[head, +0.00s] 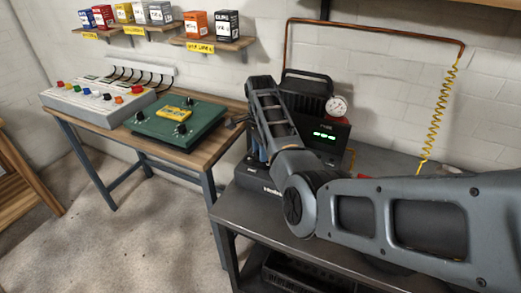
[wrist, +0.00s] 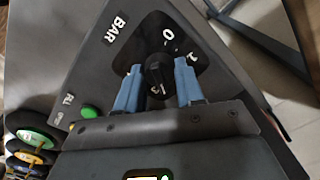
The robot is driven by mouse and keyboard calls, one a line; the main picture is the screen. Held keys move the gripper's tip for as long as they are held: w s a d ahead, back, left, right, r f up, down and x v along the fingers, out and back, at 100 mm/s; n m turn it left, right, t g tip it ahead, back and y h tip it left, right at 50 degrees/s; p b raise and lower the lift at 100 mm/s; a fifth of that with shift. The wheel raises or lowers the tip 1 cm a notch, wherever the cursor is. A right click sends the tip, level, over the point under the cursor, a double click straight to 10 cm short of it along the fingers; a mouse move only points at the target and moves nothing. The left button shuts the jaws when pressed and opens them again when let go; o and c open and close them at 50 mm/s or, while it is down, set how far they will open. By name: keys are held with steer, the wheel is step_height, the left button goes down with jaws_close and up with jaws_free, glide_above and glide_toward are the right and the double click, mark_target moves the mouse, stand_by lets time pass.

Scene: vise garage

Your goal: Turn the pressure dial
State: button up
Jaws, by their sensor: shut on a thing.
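The pressure dial (wrist: 158,70) is a black knob on a dark panel, labelled BAR, with white numbers around it in the wrist view. My gripper (wrist: 158,86) has a blue finger on each side of the knob and is shut on it. The dial belongs to a black compressor-like machine (head: 342,154), which has a green lit display (head: 324,136) and a round white gauge (head: 337,106). In the head view my arm hides the dial and most of my gripper.
A green button (wrist: 90,111) sits on the panel beside the dial. The machine stands on a dark metal bench (head: 290,232). At left, a wooden table (head: 190,155) holds a green box (head: 198,130) and a grey control panel (head: 60,97). A yellow coiled hose (head: 437,112) hangs at right.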

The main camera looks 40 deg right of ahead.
steer(key=shift+r, duration=0.1)
steer(key=o, duration=1)
steer(key=shift+r+b, duration=0.55)
steer(key=shift+r, duration=3.3)
steer(key=shift+s, duration=0.1)
